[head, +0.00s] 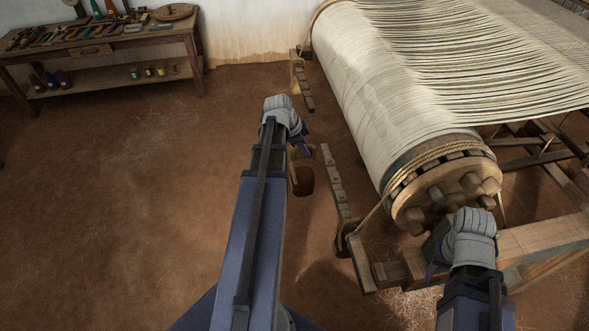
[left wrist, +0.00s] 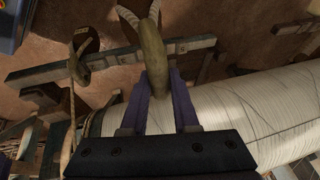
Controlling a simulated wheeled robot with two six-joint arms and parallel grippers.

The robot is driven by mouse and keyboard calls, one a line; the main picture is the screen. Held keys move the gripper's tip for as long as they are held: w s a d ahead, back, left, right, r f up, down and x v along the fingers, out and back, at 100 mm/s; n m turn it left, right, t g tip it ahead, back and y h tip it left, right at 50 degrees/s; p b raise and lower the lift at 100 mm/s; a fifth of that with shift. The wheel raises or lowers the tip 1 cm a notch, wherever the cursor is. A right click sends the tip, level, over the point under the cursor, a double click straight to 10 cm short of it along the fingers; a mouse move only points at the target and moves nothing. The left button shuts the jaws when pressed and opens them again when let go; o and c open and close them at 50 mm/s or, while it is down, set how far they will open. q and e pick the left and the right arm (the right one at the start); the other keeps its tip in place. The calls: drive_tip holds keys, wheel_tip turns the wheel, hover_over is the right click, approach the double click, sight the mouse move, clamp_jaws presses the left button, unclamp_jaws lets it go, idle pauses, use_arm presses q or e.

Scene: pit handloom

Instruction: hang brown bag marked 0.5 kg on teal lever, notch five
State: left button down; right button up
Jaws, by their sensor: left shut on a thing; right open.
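My left gripper (head: 302,150) is shut on a brown bag (head: 302,181), which hangs below it beside the near lever. In the left wrist view the purple fingers close around a rounded olive-brown part (left wrist: 153,58), with a pale loop above it. The near notched lever (head: 337,185) lies just right of the bag, apart from it in the head view. It also crosses the left wrist view (left wrist: 115,62). Its teal colour and the bag's mark cannot be made out. My right gripper (head: 434,258) is open beside the beam end, its fingers mostly hidden by its wrist.
The warp beam (head: 372,105) with rope around its end stands right of the levers. A second lever (head: 307,95) lies farther back. A wooden frame rail (head: 545,235) is at the right. A tool bench (head: 95,45) stands at the far left. The floor at left is clear.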

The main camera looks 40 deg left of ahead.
use_arm(q)
drive_tip(key=w+a+f+b, duration=0.1)
drive_tip(key=a+f+b, duration=0.3)
drive_tip(key=f+b, duration=0.2)
drive_tip(key=w+a+f+b, duration=0.2)
drive_tip(key=a+f+b, duration=0.1)
drive_tip(key=f+b, duration=0.3)
wheel_tip(320, 180, down, 2)
drive_tip(key=shift+w+a+f, duration=0.1)
drive_tip(key=shift+w+a, duration=0.1)
drive_tip(key=shift+a, duration=0.2)
drive_tip(key=shift+d, duration=0.1)
drive_tip(key=shift+w+d+f+b, duration=0.15)
drive_tip(key=shift+w+d+b, duration=0.05)
drive_tip(key=shift+w+d, duration=1.65)
drive_tip(key=shift+w+d+f+b, duration=0.1)
drive_tip(key=shift+w+d+b, duration=0.05)
drive_tip(key=shift+w+d, duration=1.65)
drive_tip(key=shift+w+d+f+b, duration=0.2)
drive_tip(key=shift+w+d, duration=1.15)
drive_tip(key=shift+w, duration=0.95)
drive_tip(key=shift+w+d, duration=0.15)
drive_tip(key=shift+w, duration=0.05)
drive_tip(key=shift+s+f+b, duration=0.1)
drive_tip(key=shift+f+b, duration=1.05)
drive_tip(key=shift+f, duration=0.25)
